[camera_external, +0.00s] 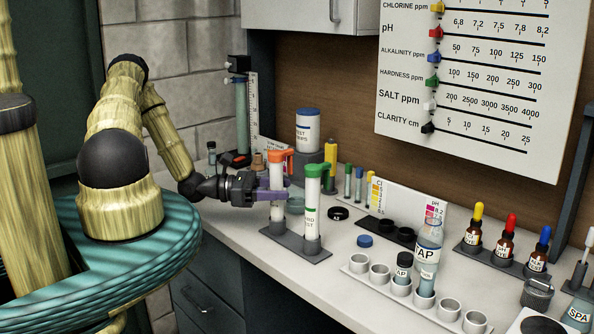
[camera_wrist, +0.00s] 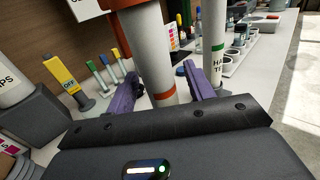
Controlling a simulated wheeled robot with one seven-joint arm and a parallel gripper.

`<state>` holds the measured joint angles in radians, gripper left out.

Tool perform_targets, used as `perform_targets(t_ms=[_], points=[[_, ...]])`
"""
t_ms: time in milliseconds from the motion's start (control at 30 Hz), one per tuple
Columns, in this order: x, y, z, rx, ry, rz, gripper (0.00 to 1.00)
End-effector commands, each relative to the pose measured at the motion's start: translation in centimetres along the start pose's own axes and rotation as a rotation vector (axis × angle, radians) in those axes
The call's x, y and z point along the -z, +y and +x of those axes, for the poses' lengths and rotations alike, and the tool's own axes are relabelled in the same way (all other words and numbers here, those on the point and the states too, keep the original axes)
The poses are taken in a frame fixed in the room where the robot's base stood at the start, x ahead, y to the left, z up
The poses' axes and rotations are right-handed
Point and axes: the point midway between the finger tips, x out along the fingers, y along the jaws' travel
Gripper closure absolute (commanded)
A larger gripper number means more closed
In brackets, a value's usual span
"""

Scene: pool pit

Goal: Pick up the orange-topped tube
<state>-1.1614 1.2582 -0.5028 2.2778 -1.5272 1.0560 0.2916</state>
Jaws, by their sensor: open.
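The orange-topped tube (camera_external: 279,183) is a white cylinder with an orange cap, standing upright in a dark grey rack (camera_external: 318,252) on the counter. My gripper (camera_external: 274,195) is at the tube's upper middle, with its purple fingers level there. In the wrist view the tube (camera_wrist: 151,45) rises between the two open purple fingers (camera_wrist: 166,78), one on each side. The fingers look apart from it, though exact contact is hard to tell. A green-topped white tube (camera_external: 312,205) stands in the same rack, close to the right; it also shows in the wrist view (camera_wrist: 213,45).
A white holder (camera_external: 358,285) with round cups and bottles stands to the right. Dropper bottles (camera_external: 506,237) stand farther right. The counter's front left is clear.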

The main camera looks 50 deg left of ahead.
Motion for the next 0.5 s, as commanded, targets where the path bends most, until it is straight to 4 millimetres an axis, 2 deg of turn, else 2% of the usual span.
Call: perform_targets(t_ms=[33,267,300,500], points=[[-0.01,0.0,-0.01,0.0,0.0,0.0,0.49],[-0.01,0.0,-0.01,0.0,0.0,0.0,0.94],[-0.03,0.0,-0.01,0.0,-0.001,0.0,0.97],[-0.05,0.01,-0.01,0.0,0.0,0.0,0.97]])
